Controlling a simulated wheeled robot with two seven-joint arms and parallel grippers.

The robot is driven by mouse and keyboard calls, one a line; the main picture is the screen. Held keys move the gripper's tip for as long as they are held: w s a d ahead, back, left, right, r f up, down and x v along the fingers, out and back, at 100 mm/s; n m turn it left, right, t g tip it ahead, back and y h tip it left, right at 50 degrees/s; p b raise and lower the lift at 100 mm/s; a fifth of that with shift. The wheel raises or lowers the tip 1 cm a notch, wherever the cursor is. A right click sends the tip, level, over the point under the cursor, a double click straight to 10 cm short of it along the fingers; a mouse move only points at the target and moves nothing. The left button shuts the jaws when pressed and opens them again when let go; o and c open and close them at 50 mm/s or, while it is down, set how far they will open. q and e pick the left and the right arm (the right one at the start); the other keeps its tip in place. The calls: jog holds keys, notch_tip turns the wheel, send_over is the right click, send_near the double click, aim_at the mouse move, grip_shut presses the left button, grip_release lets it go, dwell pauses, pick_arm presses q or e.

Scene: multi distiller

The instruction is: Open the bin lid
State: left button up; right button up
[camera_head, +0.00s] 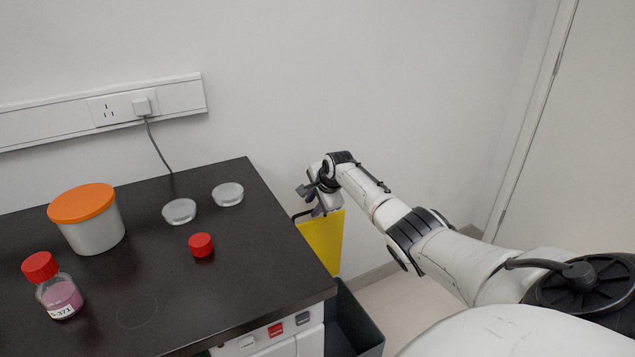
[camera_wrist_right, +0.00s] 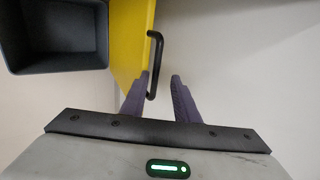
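The bin (camera_head: 368,335) is a dark open box on the floor beside the table's right end; its empty inside shows in the right wrist view (camera_wrist_right: 60,58). Its yellow lid (camera_head: 322,243) stands raised, about upright, behind the opening. The lid's black handle (camera_wrist_right: 157,62) sticks out from its face. My right gripper (camera_wrist_right: 158,88) is at the lid's upper edge, fingers apart. The handle's lower end reaches between the fingers, close to the left finger; I cannot tell if they touch. The right gripper also shows in the head view (camera_head: 318,198). My left gripper is out of view.
A black table (camera_head: 200,285) bears an orange-lidded tub (camera_head: 92,232), a red-capped bottle (camera_head: 60,296), a red cap (camera_head: 201,245) and two small clear dishes (camera_head: 179,211). A wall stands close behind the lid. The floor right of the bin is clear.

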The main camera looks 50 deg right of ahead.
jog(key=p+v, duration=0.2)
jog(key=v, duration=0.4)
jog(key=shift+a+r, duration=0.15)
jog(key=shift+r, duration=0.2)
